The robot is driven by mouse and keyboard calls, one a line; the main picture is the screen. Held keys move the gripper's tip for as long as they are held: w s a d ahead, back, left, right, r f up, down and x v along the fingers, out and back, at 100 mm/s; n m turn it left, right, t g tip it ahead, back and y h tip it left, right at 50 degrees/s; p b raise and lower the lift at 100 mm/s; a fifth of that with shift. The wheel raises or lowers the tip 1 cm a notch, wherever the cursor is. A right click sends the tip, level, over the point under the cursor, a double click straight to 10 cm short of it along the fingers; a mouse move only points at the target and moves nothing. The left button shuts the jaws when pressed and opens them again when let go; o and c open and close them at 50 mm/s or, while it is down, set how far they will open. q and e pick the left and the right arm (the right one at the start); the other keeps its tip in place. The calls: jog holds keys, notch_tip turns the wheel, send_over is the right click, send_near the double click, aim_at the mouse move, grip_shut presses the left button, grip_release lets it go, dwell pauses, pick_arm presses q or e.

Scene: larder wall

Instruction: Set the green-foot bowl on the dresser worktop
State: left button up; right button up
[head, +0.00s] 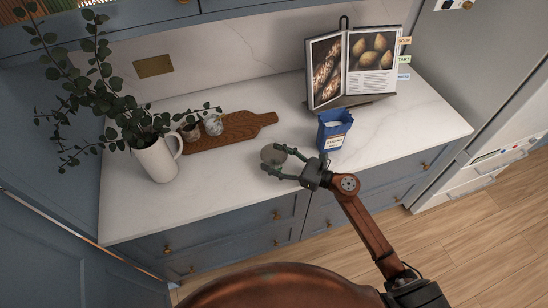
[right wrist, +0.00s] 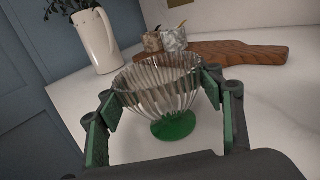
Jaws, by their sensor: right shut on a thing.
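The green-foot bowl (right wrist: 158,92) is ribbed clear glass on a round green foot (right wrist: 173,126). It stands upright between the fingers of my right gripper (right wrist: 164,94), which is shut on its sides. In the head view the bowl (head: 272,155) is small, at the front middle of the white dresser worktop (head: 225,185), with my right gripper (head: 285,162) around it. The foot looks to be at or just above the worktop; I cannot tell whether it touches. My left gripper is not in view.
A blue packet (head: 333,131) stands close to the right of the gripper. A cookbook on a stand (head: 352,68) is behind it. A wooden board (head: 240,126) with two small pots (head: 213,124) lies behind the bowl. A white jug (head: 157,158) of leafy stems stands left. The front left worktop is clear.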

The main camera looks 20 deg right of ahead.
jog(key=o, duration=1.3)
jog(key=shift+r, duration=0.15)
jog(key=v, duration=1.2)
jog(key=shift+b, duration=0.35)
